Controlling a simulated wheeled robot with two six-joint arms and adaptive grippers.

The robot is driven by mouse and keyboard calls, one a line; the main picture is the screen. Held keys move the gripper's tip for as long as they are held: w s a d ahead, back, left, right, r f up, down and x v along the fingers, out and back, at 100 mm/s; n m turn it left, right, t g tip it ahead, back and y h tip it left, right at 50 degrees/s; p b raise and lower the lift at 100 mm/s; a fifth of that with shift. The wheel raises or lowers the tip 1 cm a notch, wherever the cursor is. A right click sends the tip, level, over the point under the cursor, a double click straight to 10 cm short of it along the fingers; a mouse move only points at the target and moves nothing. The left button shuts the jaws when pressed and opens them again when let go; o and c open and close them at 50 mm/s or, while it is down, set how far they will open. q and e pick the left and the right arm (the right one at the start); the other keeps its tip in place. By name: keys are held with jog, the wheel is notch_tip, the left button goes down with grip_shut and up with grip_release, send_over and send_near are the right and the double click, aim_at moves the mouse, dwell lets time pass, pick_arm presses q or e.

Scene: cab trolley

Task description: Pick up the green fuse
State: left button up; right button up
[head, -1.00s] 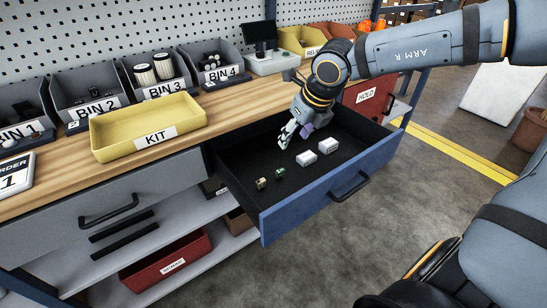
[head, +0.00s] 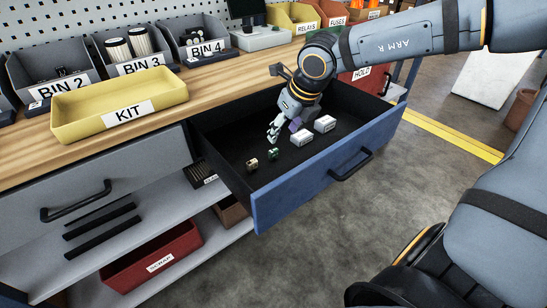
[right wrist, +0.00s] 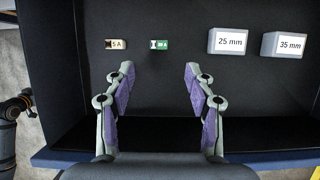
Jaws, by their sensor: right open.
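The green fuse (head: 273,153) lies on the floor of the open drawer (head: 345,168). In the right wrist view the green fuse (right wrist: 160,44) has a white label and sits ahead of my right gripper, roughly between the lines of its fingers. My right gripper (head: 274,132) is over the drawer, pointing down, and in the right wrist view (right wrist: 158,72) its purple-padded fingers are spread with nothing between them. A tan fuse (right wrist: 115,44) marked 5 A lies left of the green one; it also shows in the head view (head: 252,164). My left gripper is not in view.
Two white boxes, marked 25 mm (right wrist: 228,41) and 35 mm (right wrist: 284,45), lie right of the green fuse. The drawer's blue front (head: 330,180) and dark walls surround them. A yellow KIT tray (head: 75,124) stands on the wooden bench. A red scrap bin (head: 150,255) is below.

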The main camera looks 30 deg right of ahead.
send_over(274, 150)
jog(key=s, duration=0.2)
notch_tip(274, 150, down, 5)
jog(key=shift+s+d+r, duration=0.1)
jog(key=shift+s+r, duration=0.05)
jog(key=shift+r, duration=0.05)
jog(key=shift+f, duration=0.35)
jog(key=x, duration=0.4)
jog(key=shift+f+b, duration=0.2)
jog(key=shift+b, duration=0.15)
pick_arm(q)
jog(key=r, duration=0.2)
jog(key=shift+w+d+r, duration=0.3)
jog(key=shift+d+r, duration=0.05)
pick_arm(e)
jog(key=c, duration=0.9)
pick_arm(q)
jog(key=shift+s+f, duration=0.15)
pick_arm(e)
jog(key=shift+c, duration=0.2)
jog(key=shift+r, duration=0.1)
